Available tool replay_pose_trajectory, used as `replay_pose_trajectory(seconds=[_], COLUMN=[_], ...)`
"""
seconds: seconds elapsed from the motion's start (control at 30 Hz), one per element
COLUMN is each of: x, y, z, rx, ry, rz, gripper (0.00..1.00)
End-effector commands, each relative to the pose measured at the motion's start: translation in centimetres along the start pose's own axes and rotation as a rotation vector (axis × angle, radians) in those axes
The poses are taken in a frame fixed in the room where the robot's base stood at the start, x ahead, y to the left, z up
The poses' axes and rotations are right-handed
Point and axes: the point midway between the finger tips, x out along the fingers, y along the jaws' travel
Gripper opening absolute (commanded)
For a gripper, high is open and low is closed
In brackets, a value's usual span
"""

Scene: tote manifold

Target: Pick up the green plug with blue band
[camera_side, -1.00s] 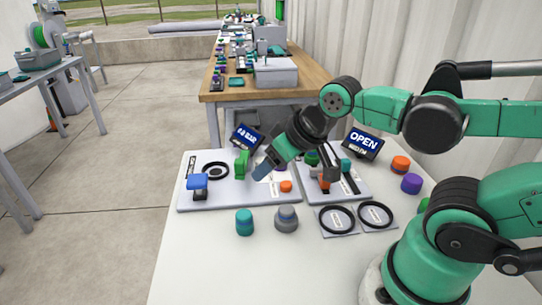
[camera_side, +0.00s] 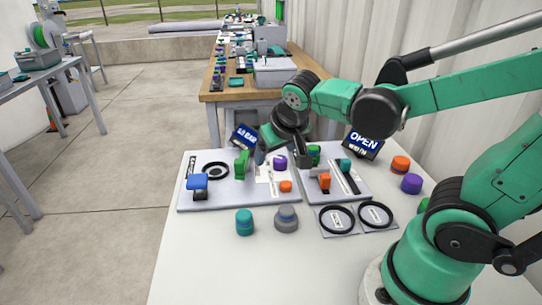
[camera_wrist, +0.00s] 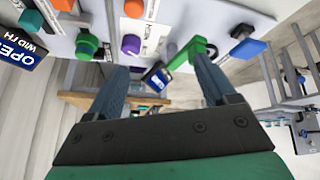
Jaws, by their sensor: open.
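A green plug (camera_side: 314,152) sits on the right-hand board, partly behind my gripper in the side view. It also shows in the wrist view (camera_wrist: 87,42), left of the fingers, with what looks like a darker blue part; the band is too small to be sure. My gripper (camera_side: 282,158) is open and empty above the boards, left of this plug and apart from it. In the wrist view my gripper (camera_wrist: 160,68) shows its two fingers spread wide. Another green-teal plug with a bluish band (camera_side: 244,222) stands on the table in front of the left board.
The left board (camera_side: 225,199) carries a blue-topped part (camera_side: 197,181), an upright green handle (camera_side: 241,164), a purple knob (camera_side: 280,162) and an orange knob (camera_side: 286,186). A grey plug (camera_side: 286,217), orange plug (camera_side: 400,165) and purple plug (camera_side: 411,183) stand on the table. The front left table is clear.

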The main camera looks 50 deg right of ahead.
Motion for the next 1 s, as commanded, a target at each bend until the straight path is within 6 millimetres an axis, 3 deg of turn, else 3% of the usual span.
replay_pose_trajectory(seconds=[0.23, 0.5, 0.73, 1.0], x=[4.9, 9.3, 10.6, 12.2], y=[3.9, 7.7, 9.1, 11.6], z=[-2.7, -2.8, -1.8, -1.6], rx=[0.338, 0.709, 0.874, 0.899], ry=[0.045, 0.286, 0.464, 0.489], rz=[0.375, 0.733, 0.867, 0.885], gripper=[0.78, 0.78, 0.78, 0.78])
